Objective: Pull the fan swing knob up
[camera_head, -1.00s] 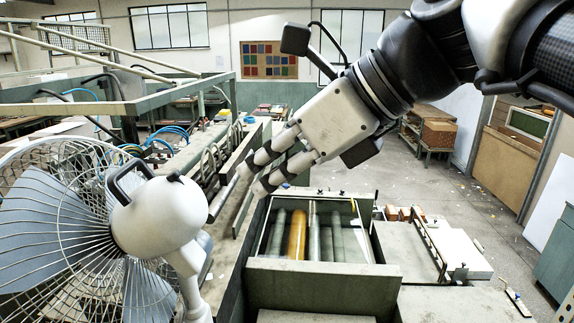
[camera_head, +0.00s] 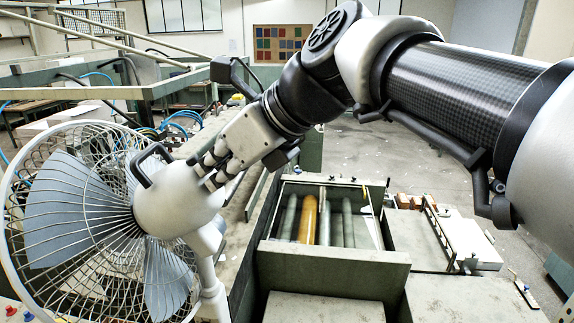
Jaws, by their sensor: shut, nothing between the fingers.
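The white fan (camera_head: 172,205) stands at the left, its round motor housing facing me and its wire cage behind. A black loop handle (camera_head: 146,166) rises from the housing top. The small dark swing knob (camera_head: 192,161) is on top of the housing, to the right of the handle, and hard to tell from the dark fingertips beside it. My gripper (camera_head: 205,173) reaches in from the upper right, its fingertips at the upper right of the housing, close to the knob. It is shut with nothing held. I cannot tell whether it touches the knob or the housing.
A green machine with an open bay of rollers (camera_head: 310,217) stands right of the fan. A wall panel with coloured squares (camera_head: 283,44) hangs at the back. Red and dark buttons (camera_head: 12,311) sit at the lower left. Open floor shows at right.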

